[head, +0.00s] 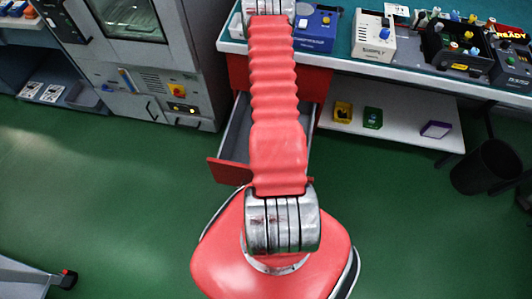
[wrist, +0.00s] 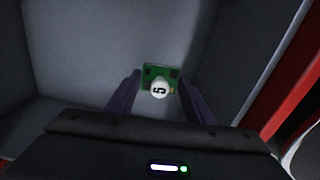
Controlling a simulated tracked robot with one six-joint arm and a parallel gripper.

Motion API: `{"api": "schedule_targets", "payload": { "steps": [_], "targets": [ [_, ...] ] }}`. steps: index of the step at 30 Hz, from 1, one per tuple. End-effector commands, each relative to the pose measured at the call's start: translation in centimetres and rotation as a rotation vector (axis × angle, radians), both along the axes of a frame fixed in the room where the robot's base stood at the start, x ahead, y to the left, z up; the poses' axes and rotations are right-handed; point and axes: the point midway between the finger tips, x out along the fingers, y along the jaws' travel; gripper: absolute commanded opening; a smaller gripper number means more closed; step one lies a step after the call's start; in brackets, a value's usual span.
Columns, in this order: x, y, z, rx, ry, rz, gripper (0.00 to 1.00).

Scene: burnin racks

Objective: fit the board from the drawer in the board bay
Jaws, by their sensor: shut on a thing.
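A small green board (wrist: 149,72) with a round white knob marked 5 (wrist: 160,89) is at the middle of the wrist view. My gripper (wrist: 160,82) is shut on it, one dark finger at each side. Grey drawer walls (wrist: 110,40) surround them; the height of the board above the drawer floor is hard to tell. In the head view the open drawer (head: 235,135) with a red front is partly hidden behind my red arm, and my gripper is hidden there. I cannot tell which thing is the board bay.
The bench (head: 350,63) holds a blue box (head: 316,32), a white supply unit (head: 374,38) and a black unit with coloured knobs (head: 457,47). A low shelf (head: 400,125) holds yellow, green and purple pieces. An oven cabinet (head: 150,85) stands left, a bin (head: 484,167) right. Green floor is clear.

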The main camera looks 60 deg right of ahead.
Motion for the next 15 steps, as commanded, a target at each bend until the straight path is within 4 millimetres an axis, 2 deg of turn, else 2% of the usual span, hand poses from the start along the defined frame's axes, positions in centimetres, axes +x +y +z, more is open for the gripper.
{"api": "schedule_targets", "payload": {
  "steps": [10, 15],
  "targets": [
    [-0.06, 0.08, -0.01, 0.000, 0.000, -0.016, 0.26],
    [-0.34, 0.53, 0.13, 0.000, 0.000, -0.115, 0.26]
  ]
}}
